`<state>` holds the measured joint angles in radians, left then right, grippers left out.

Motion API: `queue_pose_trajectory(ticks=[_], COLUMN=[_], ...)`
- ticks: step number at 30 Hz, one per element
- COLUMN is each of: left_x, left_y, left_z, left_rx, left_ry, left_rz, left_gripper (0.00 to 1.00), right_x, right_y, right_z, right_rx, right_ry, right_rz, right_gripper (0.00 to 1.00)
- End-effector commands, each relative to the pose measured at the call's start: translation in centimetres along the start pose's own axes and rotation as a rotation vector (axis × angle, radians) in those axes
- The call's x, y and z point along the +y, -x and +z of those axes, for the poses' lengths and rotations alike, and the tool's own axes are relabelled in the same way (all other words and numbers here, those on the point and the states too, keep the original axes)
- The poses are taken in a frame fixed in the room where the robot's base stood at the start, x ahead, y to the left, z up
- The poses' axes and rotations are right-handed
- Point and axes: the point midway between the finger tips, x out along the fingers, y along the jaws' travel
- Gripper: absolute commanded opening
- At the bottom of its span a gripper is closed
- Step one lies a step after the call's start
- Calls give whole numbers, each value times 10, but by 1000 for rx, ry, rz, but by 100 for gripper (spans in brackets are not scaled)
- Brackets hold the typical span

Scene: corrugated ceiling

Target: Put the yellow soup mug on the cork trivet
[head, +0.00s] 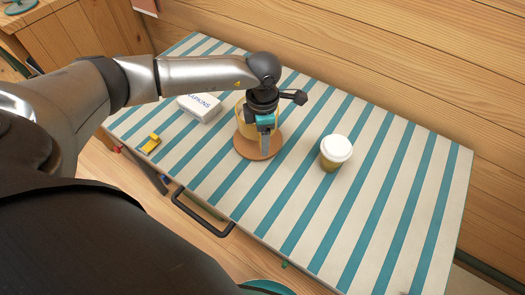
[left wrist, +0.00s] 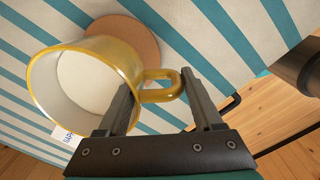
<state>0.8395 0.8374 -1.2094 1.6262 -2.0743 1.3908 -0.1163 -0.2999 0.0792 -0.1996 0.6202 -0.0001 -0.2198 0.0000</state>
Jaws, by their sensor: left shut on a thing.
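The yellow soup mug (head: 241,124) is at my left gripper (head: 265,143), partly hidden behind it in the head view. In the left wrist view the mug (left wrist: 108,53) shows its pale inside, and its handle lies between the fingers of the gripper (left wrist: 156,82), which is shut on it. The round brown cork trivet (head: 258,152) lies on the striped table, overlapped by the mug and gripper. It also shows beyond the mug in the left wrist view (left wrist: 135,38). I cannot tell whether the mug touches the trivet. My right gripper is not in view.
A white-lidded cup (head: 335,152) stands right of the trivet. A white napkins box (head: 200,106) lies to its left, and a small yellow object (head: 150,143) is near the table's left edge. The striped table (head: 395,190) is clear on the right. A wooden wall stands behind.

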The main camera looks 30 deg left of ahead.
Motion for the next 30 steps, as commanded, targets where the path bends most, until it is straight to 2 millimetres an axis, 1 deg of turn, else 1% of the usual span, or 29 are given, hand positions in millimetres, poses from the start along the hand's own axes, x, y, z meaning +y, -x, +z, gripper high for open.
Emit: queue_pose_trajectory(ticks=[1, 8, 11, 15, 17, 20, 25, 26, 30], left_x=[0, 0, 0, 0, 0, 0, 0, -1, -1], left_y=[-7, -20, -34, -54, -57, -56, -57, -58, -57], left_z=[1, 1, 1, 1, 1, 2, 1, 0, 0], left_rx=[-3, -4, -2, -2, -4, -5, -5, -2, -2], left_ry=[0, -1, -1, 0, -1, -2, -1, -1, -1], left_rz=[1, 2, 1, 1, 2, 2, 2, -1, 0], left_gripper=[0, 0, 0, 0, 0, 0, 0, 70, 85], right_x=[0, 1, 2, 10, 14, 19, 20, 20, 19], right_y=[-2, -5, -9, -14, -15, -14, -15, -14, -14], right_z=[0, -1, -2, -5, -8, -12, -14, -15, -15], right_rx=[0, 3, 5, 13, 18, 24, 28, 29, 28], right_ry=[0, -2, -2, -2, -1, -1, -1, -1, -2], right_rz=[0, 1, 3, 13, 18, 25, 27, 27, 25], right_gripper=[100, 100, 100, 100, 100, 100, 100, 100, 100])
